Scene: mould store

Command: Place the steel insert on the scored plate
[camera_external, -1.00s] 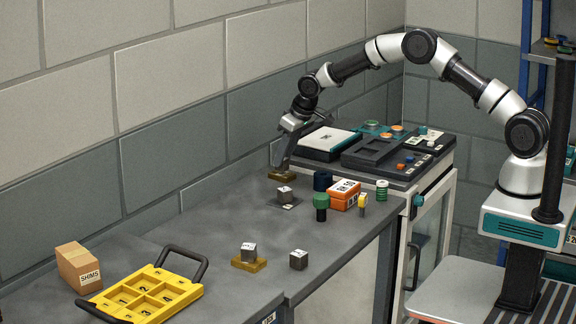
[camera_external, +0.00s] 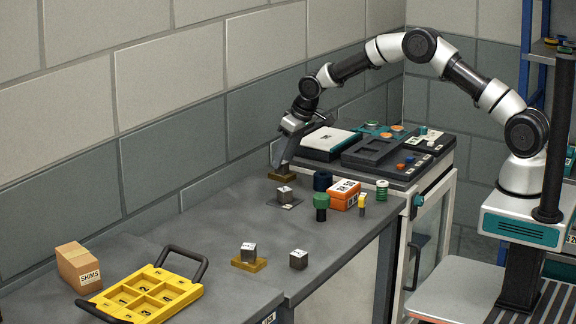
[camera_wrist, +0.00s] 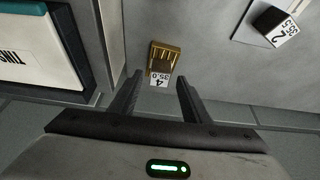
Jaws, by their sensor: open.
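My gripper (camera_external: 281,165) is open at the wall side of the bench, over a ribbed brass block (camera_external: 283,177). In the wrist view a steel cube labelled 4 (camera_wrist: 159,79) sits at the brass block (camera_wrist: 165,49), between my open fingertips (camera_wrist: 160,84) in the picture; I cannot tell whether they touch it. The gripper hides this cube in the external view. A thin grey plate (camera_external: 293,207), which may be the scored plate, lies nearer on the bench. A steel cube labelled 2 (camera_external: 284,194) stands on it and also shows in the wrist view (camera_wrist: 275,27).
Another steel cube (camera_external: 249,252) stands on a brass block nearer the front, with a loose cube (camera_external: 298,260) beside it. An orange box (camera_external: 343,194) and green and dark knobs stand right of the plate. A yellow tray (camera_external: 150,297) and shims box (camera_external: 78,268) are at front left.

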